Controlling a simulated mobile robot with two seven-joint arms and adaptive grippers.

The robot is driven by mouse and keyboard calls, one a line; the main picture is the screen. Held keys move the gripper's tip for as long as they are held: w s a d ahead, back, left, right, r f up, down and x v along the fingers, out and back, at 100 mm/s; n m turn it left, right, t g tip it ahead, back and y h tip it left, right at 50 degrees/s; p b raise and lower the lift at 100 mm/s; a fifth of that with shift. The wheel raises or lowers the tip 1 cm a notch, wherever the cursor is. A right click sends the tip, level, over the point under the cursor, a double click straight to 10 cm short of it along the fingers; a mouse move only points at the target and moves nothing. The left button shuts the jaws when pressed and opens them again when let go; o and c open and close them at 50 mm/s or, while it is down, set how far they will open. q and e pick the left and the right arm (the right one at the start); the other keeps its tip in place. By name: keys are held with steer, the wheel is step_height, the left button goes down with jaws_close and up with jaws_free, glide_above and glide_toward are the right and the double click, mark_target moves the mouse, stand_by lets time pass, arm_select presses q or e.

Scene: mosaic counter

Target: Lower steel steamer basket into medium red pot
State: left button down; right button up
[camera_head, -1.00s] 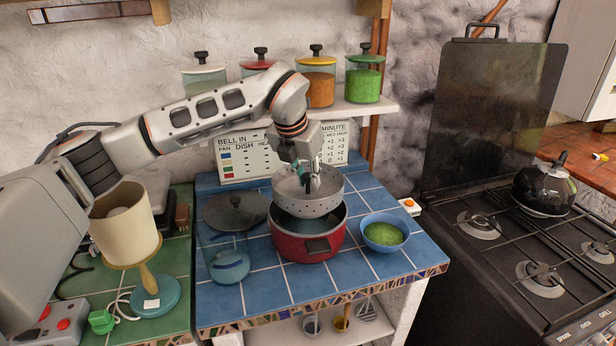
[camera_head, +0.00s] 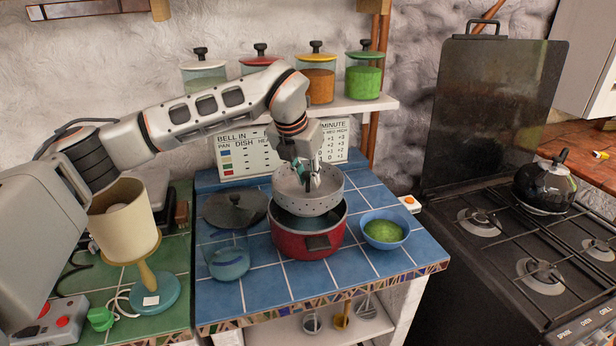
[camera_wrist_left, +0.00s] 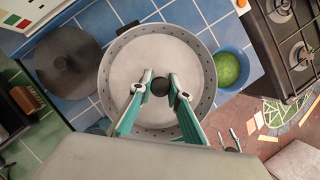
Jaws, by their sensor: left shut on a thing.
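The steel steamer basket (camera_head: 308,199) is grey with a perforated rim wall. It hangs level, or nearly so, over the mouth of the medium red pot (camera_head: 308,238), and its lower edge overlaps the pot's rim in the head view. I cannot tell whether they touch. My left gripper (camera_head: 308,180) is shut on the basket's dark central knob (camera_wrist_left: 160,87). The basket also shows in the left wrist view (camera_wrist_left: 128,75), where it hides most of the pot. My right gripper is not in view.
A blue bowl of green food (camera_head: 384,232) stands close on the right. A printed board (camera_head: 246,155) and a shelf (camera_head: 362,104) with several canisters are behind.

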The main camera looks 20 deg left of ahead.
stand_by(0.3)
arm_select(q)
steer(key=shift+f+b, duration=0.85)
steer(key=shift+f, duration=0.4)
steer(key=shift+f, duration=0.1)
